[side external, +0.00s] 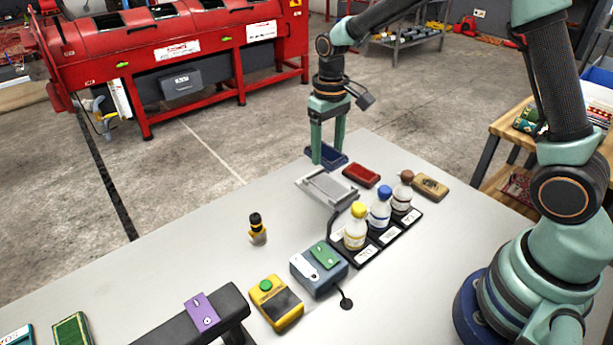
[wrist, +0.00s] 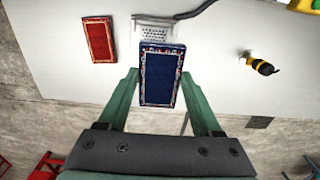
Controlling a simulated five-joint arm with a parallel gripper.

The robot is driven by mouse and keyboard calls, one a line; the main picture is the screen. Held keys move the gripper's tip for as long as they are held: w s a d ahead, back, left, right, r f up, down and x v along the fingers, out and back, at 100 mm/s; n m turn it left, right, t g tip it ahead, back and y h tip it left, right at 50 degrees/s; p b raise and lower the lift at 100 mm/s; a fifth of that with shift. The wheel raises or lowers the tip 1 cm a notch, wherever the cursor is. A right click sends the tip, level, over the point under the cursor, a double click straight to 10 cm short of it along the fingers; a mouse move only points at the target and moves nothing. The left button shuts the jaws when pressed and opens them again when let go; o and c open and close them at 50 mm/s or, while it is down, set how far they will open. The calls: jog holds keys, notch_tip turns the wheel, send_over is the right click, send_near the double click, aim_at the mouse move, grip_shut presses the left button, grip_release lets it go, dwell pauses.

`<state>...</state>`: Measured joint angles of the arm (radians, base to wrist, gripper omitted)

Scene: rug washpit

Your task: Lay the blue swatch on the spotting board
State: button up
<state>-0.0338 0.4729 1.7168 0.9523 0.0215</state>
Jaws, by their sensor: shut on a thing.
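The blue swatch (wrist: 160,78) is dark blue with a patterned border. My gripper (wrist: 159,80) is shut on it, one green finger on each side. In the side view my gripper (side external: 326,158) points down at the table's far edge, with the blue swatch (side external: 338,157) at its fingertips. The spotting board appears to be the grey metal plate (side external: 331,187) just nearer than the swatch. In the wrist view its perforated part (wrist: 153,32) shows beyond the swatch, which partly covers it. The gap between swatch and board is hard to judge.
A red swatch (side external: 361,175) lies close beside the board. A black rack (side external: 372,254) with three capped bottles stands in front, near a tan brush-like block (side external: 430,187). A black-and-yellow item (side external: 257,230) stands left. A blue-grey box (side external: 318,284) and yellow device (side external: 276,305) are nearer.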

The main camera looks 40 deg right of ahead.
aim_at(331, 186)
jog(key=shift+s+d+f, duration=0.1)
jog(key=shift+d+f, duration=0.7)
jog(key=shift+f, duration=2.85)
jog(key=shift+f, duration=0.4)
jog(key=o, duration=1.4)
jog(key=shift+r, duration=3.45)
